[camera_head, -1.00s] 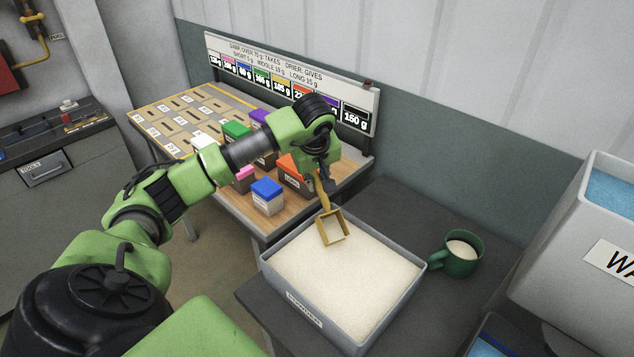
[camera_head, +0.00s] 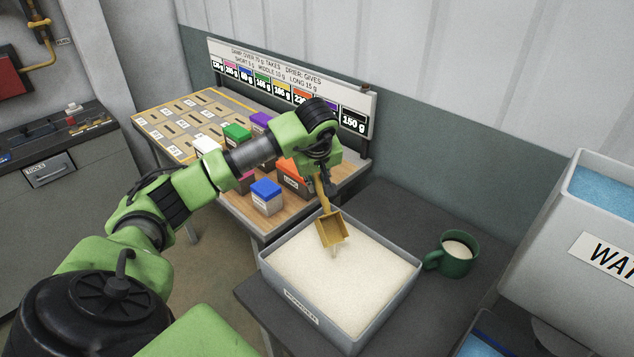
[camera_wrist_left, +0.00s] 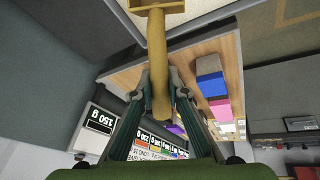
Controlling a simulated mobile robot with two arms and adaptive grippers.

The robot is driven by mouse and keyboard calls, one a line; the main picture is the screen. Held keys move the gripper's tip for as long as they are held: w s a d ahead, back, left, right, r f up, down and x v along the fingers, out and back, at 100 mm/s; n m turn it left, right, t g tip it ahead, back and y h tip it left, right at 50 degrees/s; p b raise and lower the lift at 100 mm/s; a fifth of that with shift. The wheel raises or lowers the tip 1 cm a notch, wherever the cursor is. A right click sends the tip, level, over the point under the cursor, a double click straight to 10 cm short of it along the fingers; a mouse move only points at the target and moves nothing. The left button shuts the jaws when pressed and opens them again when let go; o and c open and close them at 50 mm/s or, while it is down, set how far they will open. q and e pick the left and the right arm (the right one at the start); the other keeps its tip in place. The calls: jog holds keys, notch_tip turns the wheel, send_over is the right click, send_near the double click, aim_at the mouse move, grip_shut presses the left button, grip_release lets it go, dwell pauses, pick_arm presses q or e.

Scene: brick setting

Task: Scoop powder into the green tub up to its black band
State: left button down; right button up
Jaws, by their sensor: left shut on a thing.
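My left gripper (camera_head: 319,180) is shut on the handle of a tan scoop (camera_head: 331,231). The gripper also shows in the left wrist view (camera_wrist_left: 160,95), with the scoop's handle (camera_wrist_left: 157,55) between its fingers. The scoop hangs tilted over the powder bin (camera_head: 411,285), a grey box full of pale powder (camera_head: 350,280). Its inside looks mostly bare, with a small pale streak below its lip. The green tub (camera_head: 458,262), mug-shaped with a handle, stands upright right of the bin. Pale powder shows inside it; its black band cannot be made out. My right gripper is not in view.
A table with coloured boxes, among them a blue-lidded one (camera_head: 266,196), stands behind the bin, under a weight sign (camera_head: 290,80). A large grey container (camera_head: 545,245) with blue contents stands at the right. Dark tabletop (camera_head: 400,205) is clear behind the tub.

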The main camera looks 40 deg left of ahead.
pick_arm(q)
jog(key=r+h+p, duration=0.1)
jog(key=r+g+h+p, duration=0.1)
jog(key=p, duration=0.1)
jog(key=shift+w+a+h, duration=0.15)
jog(key=shift+a+h, duration=0.15)
jog(key=shift+r+g+h+p, duration=0.2)
jog(key=shift+g+h+p, duration=0.35)
jog(key=shift+h, duration=0.15)
jog(key=shift+d+r+n+g+h, duration=0.15)
jog(key=shift+g+h, duration=0.1)
jog(key=shift+h, duration=0.2)
jog(key=shift+r+n+g+h, duration=0.1)
jog(key=shift+n+g+h, duration=0.1)
jog(key=shift+h, duration=0.25)
